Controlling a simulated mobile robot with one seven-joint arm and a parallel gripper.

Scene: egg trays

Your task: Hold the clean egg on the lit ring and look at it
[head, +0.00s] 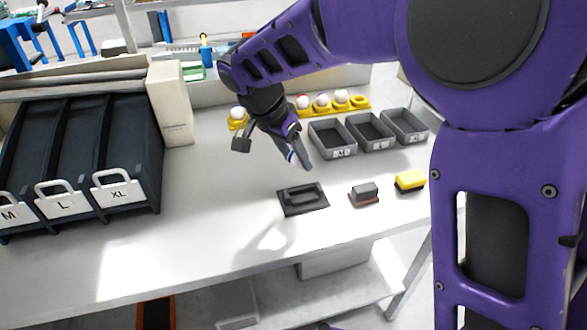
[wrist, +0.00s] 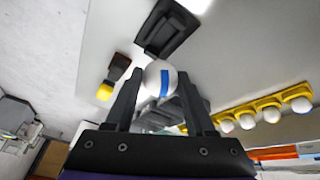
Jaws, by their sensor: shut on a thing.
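My gripper (head: 298,158) hangs in the air above the bench, behind the dark pad. In the wrist view my gripper (wrist: 158,92) has its two fingers on either side of a white egg (wrist: 158,70) with a blue stripe, held at the tips. In the head view only a small blue and white sliver of the egg (head: 291,156) shows beside the finger; the rest is hidden. A black flat device (head: 291,208) with a raised bar lies on the bench; it also shows in the wrist view (wrist: 163,42). I cannot make out a lit ring in either view.
A yellow egg rack (head: 361,101) with several eggs stands at the back. Three grey labelled trays (head: 333,138) are in front of it. Dark M, L, XL chutes (head: 80,130) stand left. The front middle is clear.

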